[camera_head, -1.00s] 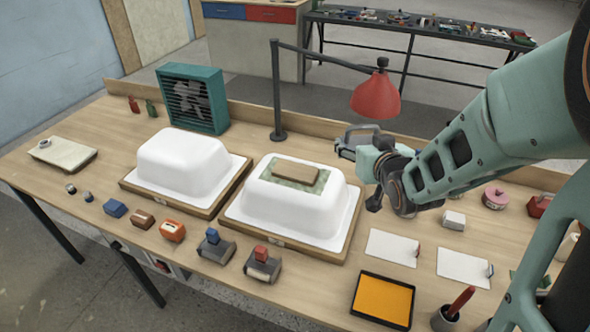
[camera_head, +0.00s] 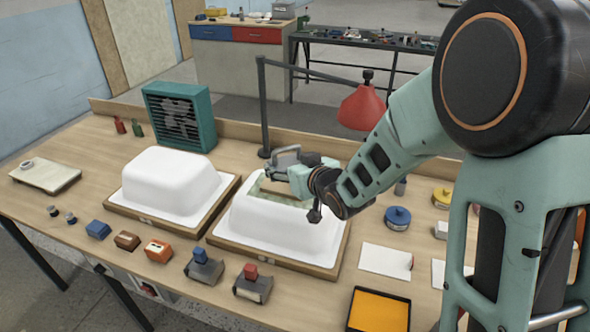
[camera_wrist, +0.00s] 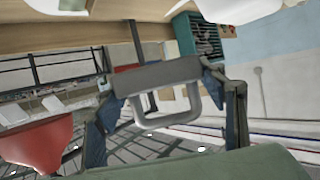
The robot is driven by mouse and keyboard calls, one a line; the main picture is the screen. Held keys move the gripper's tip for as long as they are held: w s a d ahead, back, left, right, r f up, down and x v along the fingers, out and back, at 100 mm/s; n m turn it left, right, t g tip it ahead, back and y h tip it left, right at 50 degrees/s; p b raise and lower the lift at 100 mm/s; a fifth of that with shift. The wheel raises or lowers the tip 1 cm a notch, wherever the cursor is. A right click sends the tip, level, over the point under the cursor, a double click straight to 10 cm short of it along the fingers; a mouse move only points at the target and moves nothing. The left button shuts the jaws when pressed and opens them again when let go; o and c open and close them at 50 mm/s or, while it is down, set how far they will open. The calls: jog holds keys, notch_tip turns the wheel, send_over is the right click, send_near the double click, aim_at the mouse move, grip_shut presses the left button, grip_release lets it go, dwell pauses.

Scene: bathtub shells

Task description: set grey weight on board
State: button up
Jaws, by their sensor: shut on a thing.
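The grey weight (camera_head: 283,160), a block with a loop handle, is held in my gripper (camera_head: 299,172) in the head view. In the wrist view the weight (camera_wrist: 155,77) spans between the two fingers of my gripper (camera_wrist: 168,90), its handle toward the camera. My gripper is shut on it. The weight appears over the top of the right white tub shell (camera_head: 270,230), where a green patch (camera_head: 257,191) shows. The brown board on that patch is mostly hidden behind my gripper and the weight. I cannot tell whether the weight touches the board.
A second white shell (camera_head: 170,180) stands to the left. A red lamp (camera_head: 361,107) on a black stand (camera_head: 264,110) reaches close behind my arm. A teal fan (camera_head: 180,116) stands at the back left. Small tools (camera_head: 203,265) line the front. A blue tin (camera_head: 397,218) stands right.

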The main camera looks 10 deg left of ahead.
jog(key=b, duration=0.3)
send_over(285, 187)
notch_tip(285, 187, down, 5)
jog(key=shift+f, duration=0.15)
jog(key=f+b, duration=0.1)
jog(key=f, duration=0.2)
jog(key=shift+w+a+f, duration=0.1)
jog(key=shift+w+f, duration=0.1)
jog(key=shift+r, duration=0.1)
jog(key=o, duration=2.1)
jog(key=shift+s+f, duration=0.15)
jog(key=shift+f, duration=0.1)
jog(key=shift+c, duration=0.2)
jog(key=shift+r, duration=0.1)
jog(key=v, duration=1.2)
jog(key=shift+b, duration=0.45)
